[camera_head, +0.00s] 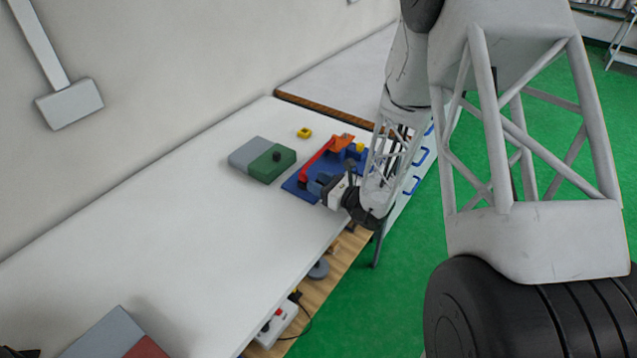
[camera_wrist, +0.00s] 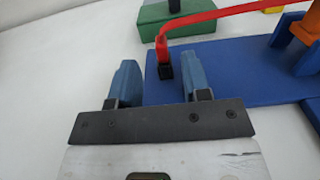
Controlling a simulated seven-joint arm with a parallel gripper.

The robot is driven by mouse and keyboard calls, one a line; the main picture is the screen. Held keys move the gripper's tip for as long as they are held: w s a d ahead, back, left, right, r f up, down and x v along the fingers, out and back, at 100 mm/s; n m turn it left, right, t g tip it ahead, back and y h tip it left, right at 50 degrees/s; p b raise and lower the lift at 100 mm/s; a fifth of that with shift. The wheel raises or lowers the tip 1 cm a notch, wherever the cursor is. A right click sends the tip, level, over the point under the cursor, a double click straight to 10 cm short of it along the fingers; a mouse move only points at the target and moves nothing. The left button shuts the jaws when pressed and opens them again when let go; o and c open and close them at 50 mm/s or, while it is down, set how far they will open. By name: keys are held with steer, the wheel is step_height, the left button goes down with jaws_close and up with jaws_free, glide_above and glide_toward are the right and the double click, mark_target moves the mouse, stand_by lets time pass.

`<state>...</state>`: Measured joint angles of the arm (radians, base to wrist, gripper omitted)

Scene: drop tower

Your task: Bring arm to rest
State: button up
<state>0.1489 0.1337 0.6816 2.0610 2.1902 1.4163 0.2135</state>
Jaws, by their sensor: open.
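My gripper (camera_wrist: 158,82) is open in the wrist view, with its two blue fingers apart and nothing held between them. In the head view my gripper (camera_head: 317,186) is at the near edge of a blue board (camera_head: 293,187) on the white table. A red curved bar (camera_wrist: 200,22) rises from a small black block (camera_wrist: 165,72) beyond the fingertips. The red bar also shows in the head view (camera_head: 313,160), running toward an orange piece (camera_head: 341,143). Part of the board is hidden behind my arm.
A green block with a black knob (camera_head: 268,168) and a grey block (camera_head: 250,150) stand left of the board. A small yellow block (camera_head: 304,132) lies behind them. A grey and red box (camera_head: 105,335) is at the near left. The table's (camera_head: 150,235) middle is clear.

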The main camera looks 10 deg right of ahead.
steer(key=shift+r, duration=0.1)
stand_by(0.5)
steer(key=shift+s+a+r, duration=0.1)
steer(key=shift+a+r, duration=0.1)
steer(key=shift+r, duration=0.05)
steer(key=s+a+r+n+g, duration=0.3)
steer(key=s+r+n+g, duration=0.3)
steer(key=s+r+n, duration=0.15)
steer(key=s+a+r+n+g, duration=0.4)
steer(key=s+r+n+g, duration=0.25)
steer(key=s+r, duration=0.2)
steer(key=s+d+r+n+t+h, duration=0.1)
steer(key=s+d+r+n+h, duration=0.4)
steer(key=s, duration=0.5)
steer(key=s+d+r+n+t+h, duration=0.1)
steer(key=s+d+r+n+h, duration=0.4)
steer(key=s+d+n+h, duration=0.2)
steer(key=s+h, duration=0.1)
steer(key=s, duration=0.1)
steer(key=shift+s+d+r+n, duration=0.2)
steer(key=shift+s+r+n, duration=0.15)
steer(key=shift+s+n, duration=0.05)
